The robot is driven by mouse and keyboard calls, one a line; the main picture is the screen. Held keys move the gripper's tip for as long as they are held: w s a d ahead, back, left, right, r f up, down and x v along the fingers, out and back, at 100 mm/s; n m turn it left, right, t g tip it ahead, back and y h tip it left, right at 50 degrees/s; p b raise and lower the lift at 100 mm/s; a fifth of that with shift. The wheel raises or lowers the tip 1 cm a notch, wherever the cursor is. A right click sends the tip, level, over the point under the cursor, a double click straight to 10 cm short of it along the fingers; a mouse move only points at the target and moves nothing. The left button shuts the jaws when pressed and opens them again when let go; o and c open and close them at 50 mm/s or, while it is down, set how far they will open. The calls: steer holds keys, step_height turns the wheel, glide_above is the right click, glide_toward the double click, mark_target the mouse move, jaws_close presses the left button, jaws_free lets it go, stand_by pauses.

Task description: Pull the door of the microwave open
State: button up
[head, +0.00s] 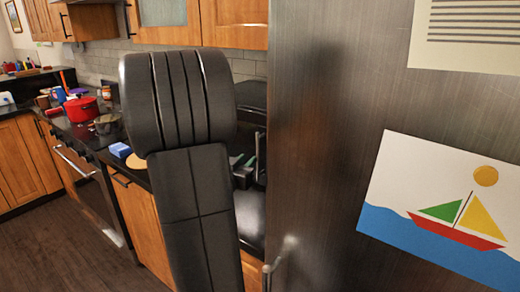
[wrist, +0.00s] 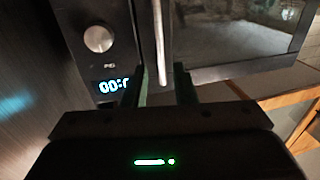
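The microwave shows in the wrist view, with its knob (wrist: 98,39) and a lit display (wrist: 112,86) on the left panel. Its door (wrist: 235,35) has a dark window and looks shut. The pale upright door handle (wrist: 160,40) stands between panel and door. My gripper (wrist: 160,76) is open, with one dark green finger on each side of the handle's lower end. I cannot tell whether either finger touches it. In the head view my arm covers most of that area.
A large metal fridge side (head: 330,150) with a sailboat picture (head: 445,215) stands close on the right. A red pot (head: 82,109) and a blue sponge (head: 120,150) are on the left counter. Open floor (head: 70,250) lies at lower left.

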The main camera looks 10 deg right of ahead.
mark_target(257, 150)
steer(key=p+x, duration=0.1)
steer(key=x, duration=0.7)
steer(key=shift+w+d, duration=0.25)
jaws_close()
